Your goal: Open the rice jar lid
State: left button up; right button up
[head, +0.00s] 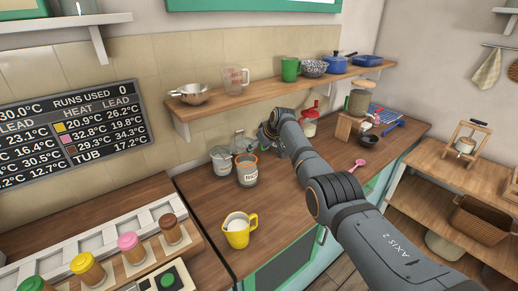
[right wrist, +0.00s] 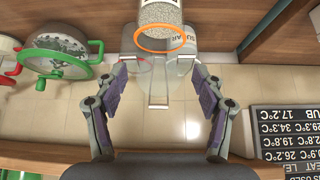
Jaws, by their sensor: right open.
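The rice jar (head: 247,175) stands on the wooden counter, clear with a dark label and an orange ring at its mouth. In the right wrist view, which is upside down, the jar (right wrist: 160,14) shows pale grains and the orange ring. A clear, pale piece lies by the ring between my fingers; I cannot tell whether it is the lid, or how far open it is. My right gripper (head: 265,137) is behind and right of the jar, partly hidden by its arm. In the wrist view my right gripper (right wrist: 160,72) is open, its fingers apart on either side. My left gripper is not in view.
A second jar (head: 221,160), apparently the sugar jar, stands close left of the rice jar. A yellow jug (head: 238,230) is in front. A red-topped container (head: 309,121) stands right of the gripper. A wall shelf (head: 270,92) with pans runs above. A pink spoon (head: 356,164) lies to the right.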

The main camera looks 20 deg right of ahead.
jog(key=shift+r, duration=0.1)
jog(key=v, duration=1.1)
jog(key=shift+s+r, duration=0.25)
jog(key=shift+r, duration=0.05)
